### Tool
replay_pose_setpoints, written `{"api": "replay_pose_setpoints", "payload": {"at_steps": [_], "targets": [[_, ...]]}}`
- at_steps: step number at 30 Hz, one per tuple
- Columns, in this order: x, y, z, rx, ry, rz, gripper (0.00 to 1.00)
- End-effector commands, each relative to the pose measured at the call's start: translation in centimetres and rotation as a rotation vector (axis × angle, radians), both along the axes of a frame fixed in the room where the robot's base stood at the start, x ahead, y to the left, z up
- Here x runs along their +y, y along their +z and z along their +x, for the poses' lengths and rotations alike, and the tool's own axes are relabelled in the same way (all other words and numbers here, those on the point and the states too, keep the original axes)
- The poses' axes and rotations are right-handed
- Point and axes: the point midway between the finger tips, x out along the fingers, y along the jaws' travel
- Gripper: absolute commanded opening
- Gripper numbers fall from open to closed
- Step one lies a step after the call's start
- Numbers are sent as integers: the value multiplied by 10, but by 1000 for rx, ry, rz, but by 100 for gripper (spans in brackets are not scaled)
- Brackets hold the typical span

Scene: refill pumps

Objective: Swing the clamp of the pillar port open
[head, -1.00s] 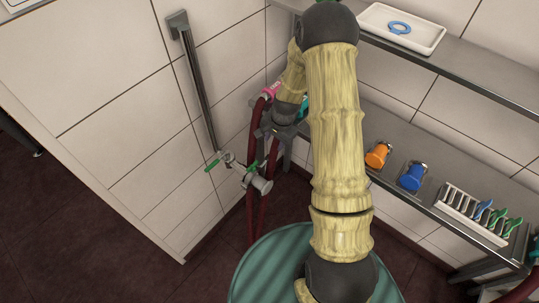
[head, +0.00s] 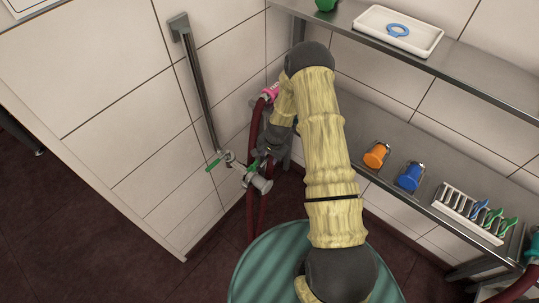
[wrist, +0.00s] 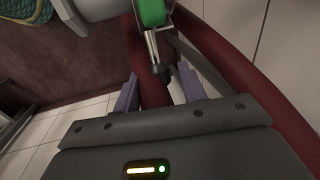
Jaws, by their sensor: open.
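The pillar port (head: 258,181) is a grey metal fitting low by the wall corner, with green-handled parts at it. In the wrist view a green piece (wrist: 152,12) on a metal stem with a dark rounded tip (wrist: 161,74) shows at the top centre. I take it for part of the clamp. My gripper (wrist: 160,88) is open, its two purple fingers on either side of that tip, with no clear contact. In the head view my forearm and wrist hide the fingers, just above and right of the port. I cannot tell how far the clamp is swung.
Dark red hoses (head: 252,150) hang beside the port; one (wrist: 150,85) passes behind my fingers. A metal bar (head: 196,85) runs down the wall. The shelf on the right holds an orange cup (head: 376,155), a blue cup (head: 411,177) and a white rack (head: 462,213).

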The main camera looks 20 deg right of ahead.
Motion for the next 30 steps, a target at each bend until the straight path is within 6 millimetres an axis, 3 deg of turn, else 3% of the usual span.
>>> {"api": "replay_pose_setpoints", "payload": {"at_steps": [5, 11, 22, 30], "targets": [[0, 0, 0, 0, 0, 0, 39], [0, 0, 0, 0, 0, 0, 0], [0, 3, -1, -10, -1, -14, 0], [1, 18, -3, -67, -5, -94, 0]]}}
